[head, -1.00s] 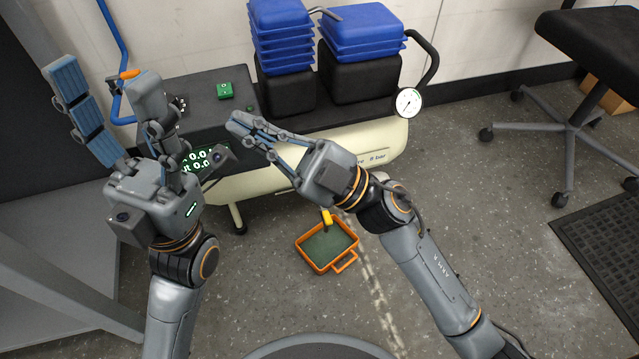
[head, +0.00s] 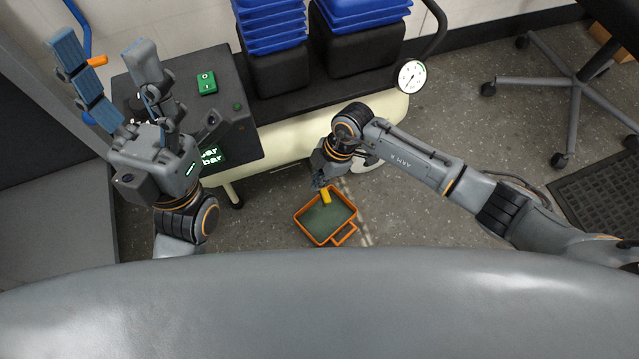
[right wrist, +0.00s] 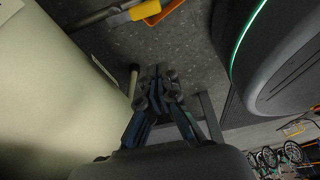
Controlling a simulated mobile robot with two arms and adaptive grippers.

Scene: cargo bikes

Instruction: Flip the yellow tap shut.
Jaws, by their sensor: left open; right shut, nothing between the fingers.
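The yellow tap (head: 325,196) shows as a small yellow piece under the cream tank, above the orange tray (head: 306,231). In the right wrist view the yellow tap (right wrist: 146,9) is at the top edge, partly cut off, beside a grey metal pipe (right wrist: 100,15). My right gripper (head: 320,184) points down close to the tap, partly hidden by its own wrist. In the right wrist view its fingers (right wrist: 155,75) are together and empty, apart from the tap in the picture. My left gripper (head: 103,50) is open and empty, raised at the left.
The cream tank (head: 280,143) lies beside my right gripper. A control box (head: 190,100) with a green switch (head: 207,83) and stacked blue-lidded black bins (head: 275,70) stand above it. A pressure gauge (head: 411,76) is at the right. Floor right of the tray is clear.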

